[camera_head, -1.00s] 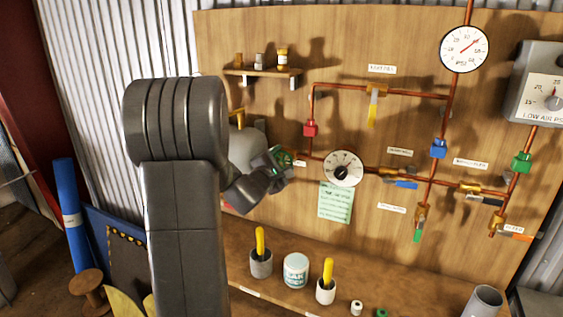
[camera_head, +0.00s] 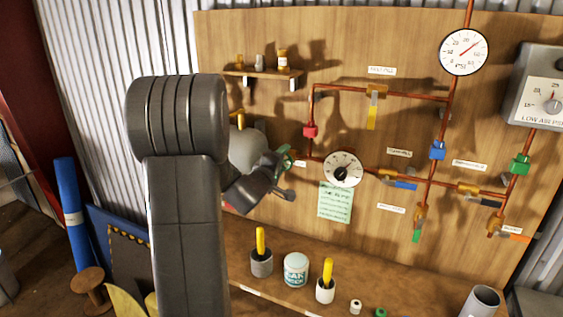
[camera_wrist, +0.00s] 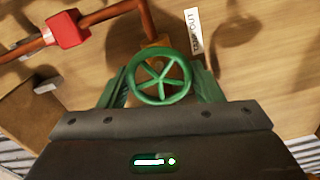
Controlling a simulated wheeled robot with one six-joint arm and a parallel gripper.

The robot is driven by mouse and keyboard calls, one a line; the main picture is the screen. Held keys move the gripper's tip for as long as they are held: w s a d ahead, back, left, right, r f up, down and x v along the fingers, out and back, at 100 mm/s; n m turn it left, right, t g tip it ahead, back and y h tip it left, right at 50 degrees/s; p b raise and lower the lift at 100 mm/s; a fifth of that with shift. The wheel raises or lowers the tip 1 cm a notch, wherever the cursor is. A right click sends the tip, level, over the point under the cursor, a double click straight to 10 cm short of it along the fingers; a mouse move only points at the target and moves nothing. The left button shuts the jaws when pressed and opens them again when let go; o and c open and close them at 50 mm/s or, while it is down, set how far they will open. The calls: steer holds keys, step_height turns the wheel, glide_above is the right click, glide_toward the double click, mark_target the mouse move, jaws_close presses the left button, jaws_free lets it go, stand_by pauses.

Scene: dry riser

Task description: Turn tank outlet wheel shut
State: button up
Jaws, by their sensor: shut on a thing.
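The tank outlet wheel (camera_wrist: 160,77) is a green spoked handwheel in the middle of the wrist view, with a label reading TANK OUT (camera_wrist: 194,32) beside it. My gripper (camera_wrist: 160,90) has a green finger on each side of the wheel's rim and is shut on it. In the head view the wheel (camera_head: 287,157) shows only in part, at the end of my gripper (camera_head: 283,172). The grey tank (camera_head: 245,150) stands behind my arm and is partly hidden.
A round dial gauge (camera_head: 343,168) sits just right of the wheel, above a green note (camera_head: 335,203). Copper pipes with coloured lever valves cross the wooden board. A red block (camera_head: 310,130) is on the pipe above. The bench below holds pots and a tin (camera_head: 296,269).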

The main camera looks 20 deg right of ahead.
steer(key=m+b, duration=0.1)
steer(key=m, duration=0.5)
steer(key=shift+m, duration=0.3)
stand_by(0.4)
steer(key=o, duration=1)
steer(key=shift+c, duration=0.2)
steer(key=shift+r, duration=0.1)
steer(key=shift+s, duration=0.1)
steer(key=b+v, duration=0.2)
steer(key=v, duration=1.1)
steer(key=shift+s+a, duration=0.2)
steer(key=shift+a, duration=0.15)
